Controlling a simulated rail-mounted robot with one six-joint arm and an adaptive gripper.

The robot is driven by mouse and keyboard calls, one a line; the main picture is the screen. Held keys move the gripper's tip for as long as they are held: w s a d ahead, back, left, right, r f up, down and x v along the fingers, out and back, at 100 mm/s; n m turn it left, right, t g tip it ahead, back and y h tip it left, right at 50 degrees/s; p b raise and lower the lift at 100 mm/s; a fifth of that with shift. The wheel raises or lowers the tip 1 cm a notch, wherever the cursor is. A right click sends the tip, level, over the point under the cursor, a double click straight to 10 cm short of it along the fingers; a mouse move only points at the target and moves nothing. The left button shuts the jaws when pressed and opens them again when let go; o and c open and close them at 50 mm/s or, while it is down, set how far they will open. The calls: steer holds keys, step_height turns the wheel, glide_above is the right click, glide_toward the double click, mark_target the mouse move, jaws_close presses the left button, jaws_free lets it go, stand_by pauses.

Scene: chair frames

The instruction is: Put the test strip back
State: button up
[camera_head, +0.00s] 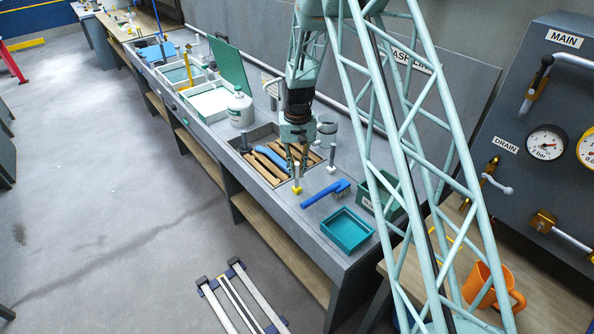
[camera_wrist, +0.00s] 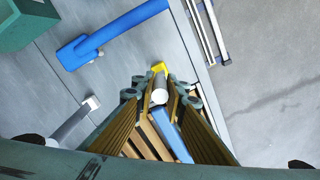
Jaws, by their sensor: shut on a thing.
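My gripper (camera_head: 299,160) points down over the front right end of a sunken tray (camera_head: 258,183) of brown wooden strips. In the wrist view my gripper (camera_wrist: 161,92) is shut on a white rod with a yellow end (camera_wrist: 159,91). In the head view the white rod (camera_head: 297,172) stands upright below the fingers, yellow end down. I cannot tell whether that end touches the bench. A blue strip (camera_head: 272,161) lies among the wooden strips; it also shows between the fingers in the wrist view (camera_wrist: 174,138). I cannot tell which piece is the test strip.
A blue-handled tool (camera_head: 321,194) and a teal tray (camera_head: 347,230) lie in front on the bench. A grey post with a white foot (camera_head: 332,158) stands to the right, a dark post (camera_head: 245,142) to the left. A white bottle (camera_head: 241,108) stands behind left.

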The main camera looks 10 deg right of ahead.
steer(key=o, duration=0.8)
steer(key=shift+o, duration=0.2)
steer(key=shift+r, duration=6.1)
